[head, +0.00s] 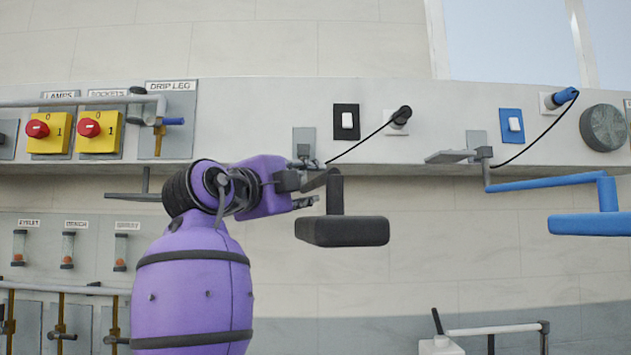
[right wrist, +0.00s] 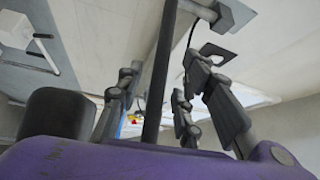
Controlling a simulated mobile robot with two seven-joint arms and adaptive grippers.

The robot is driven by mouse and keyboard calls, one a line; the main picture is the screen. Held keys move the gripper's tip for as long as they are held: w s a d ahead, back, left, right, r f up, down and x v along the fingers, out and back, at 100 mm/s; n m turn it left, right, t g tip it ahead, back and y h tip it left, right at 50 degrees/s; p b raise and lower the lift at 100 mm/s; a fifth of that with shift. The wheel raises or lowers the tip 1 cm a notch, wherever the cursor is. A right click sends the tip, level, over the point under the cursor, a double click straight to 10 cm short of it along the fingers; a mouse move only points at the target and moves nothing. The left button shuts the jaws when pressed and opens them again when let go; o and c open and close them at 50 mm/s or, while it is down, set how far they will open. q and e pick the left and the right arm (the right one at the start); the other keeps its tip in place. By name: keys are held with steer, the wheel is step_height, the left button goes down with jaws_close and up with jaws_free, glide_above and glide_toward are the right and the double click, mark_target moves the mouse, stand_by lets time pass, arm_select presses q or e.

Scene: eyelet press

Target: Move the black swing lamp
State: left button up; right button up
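The black swing lamp (head: 342,231) hangs from a wall bracket on the pale ledge, with its block-shaped head below a short upright stem. My right gripper (head: 312,190) is just left of that stem, its fingers spread apart; they hide part of the lamp's arm. In the right wrist view a dark bar (right wrist: 158,75) of the lamp passes between the open fingers (right wrist: 165,100), with gaps visible beside it. The dark lamp head (right wrist: 60,113) shows at lower left there. I cannot tell whether any finger touches the lamp. My left gripper is not in view.
A blue swing lamp (head: 598,223) stands out at the right. A black switch (head: 347,121) and plugged cord (head: 398,121) are above the black lamp. Yellow boxes with red knobs (head: 90,128) are at left. A white-topped handle (head: 495,329) is below.

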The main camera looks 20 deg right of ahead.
mark_target(311, 185)
steer(key=x, duration=0.2)
steer(key=shift+d+r, duration=0.2)
steer(key=shift+d, duration=0.05)
steer(key=shift+w+d+f+p, duration=0.1)
steer(key=shift+w+d+p, duration=0.25)
steer(key=shift+w, duration=0.2)
jaws_close()
